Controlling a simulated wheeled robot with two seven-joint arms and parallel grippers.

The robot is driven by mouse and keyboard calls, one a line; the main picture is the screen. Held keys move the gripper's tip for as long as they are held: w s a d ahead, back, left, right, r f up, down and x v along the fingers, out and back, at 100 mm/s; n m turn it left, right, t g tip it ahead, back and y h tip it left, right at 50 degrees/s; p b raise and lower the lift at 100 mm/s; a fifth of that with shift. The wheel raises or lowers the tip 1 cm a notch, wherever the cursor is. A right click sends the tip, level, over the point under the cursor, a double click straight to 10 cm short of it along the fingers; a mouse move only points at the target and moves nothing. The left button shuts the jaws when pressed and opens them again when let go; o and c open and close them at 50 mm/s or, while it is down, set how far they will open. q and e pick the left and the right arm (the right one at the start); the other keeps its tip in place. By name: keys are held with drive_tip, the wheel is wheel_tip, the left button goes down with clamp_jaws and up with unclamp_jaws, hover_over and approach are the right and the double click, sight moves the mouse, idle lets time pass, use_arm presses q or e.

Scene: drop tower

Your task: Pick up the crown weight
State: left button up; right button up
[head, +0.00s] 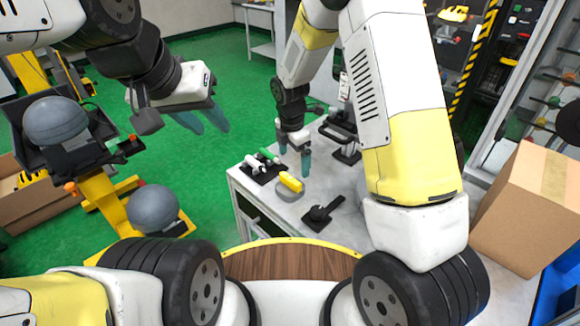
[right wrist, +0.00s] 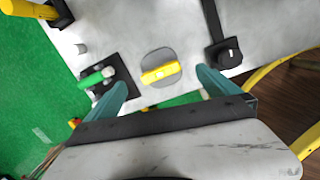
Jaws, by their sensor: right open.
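The crown weight appears to be the grey round disc with a yellow bar handle (head: 290,182), lying on the grey bench top. In the right wrist view its yellow handle (right wrist: 161,72) lies between and slightly beyond my two teal fingertips, touching neither. My right gripper (head: 293,160) is open and empty, pointing down above the bench just behind the weight as the head view shows it. Its open fingers also show in the right wrist view (right wrist: 160,84). My left gripper (head: 208,122) is open and empty over the green floor, well left of the bench.
Left of the weight, a dark holder (head: 262,168) carries green and white cylinders. A black lever-like tool (head: 323,213) lies to its right, and a black device (head: 343,140) stands behind. A cardboard box (head: 530,205) is at right. Grey domed forms (head: 153,208) sit on yellow stands at left.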

drive_tip(key=n, duration=0.2)
hover_over(291, 184)
drive_tip(key=w, duration=0.2)
drive_tip(key=f, duration=0.4)
drive_tip(key=shift+w+a+f, duration=0.1)
drive_tip(key=shift+a+f, duration=0.1)
drive_tip(key=shift+f, duration=0.05)
drive_tip(key=f, duration=0.7)
drive_tip(key=shift+d+f, duration=0.2)
drive_tip(key=shift+f, duration=0.15)
drive_tip(key=shift+c, duration=0.4)
drive_tip(key=shift+r, duration=0.1)
drive_tip(key=c, duration=1.8)
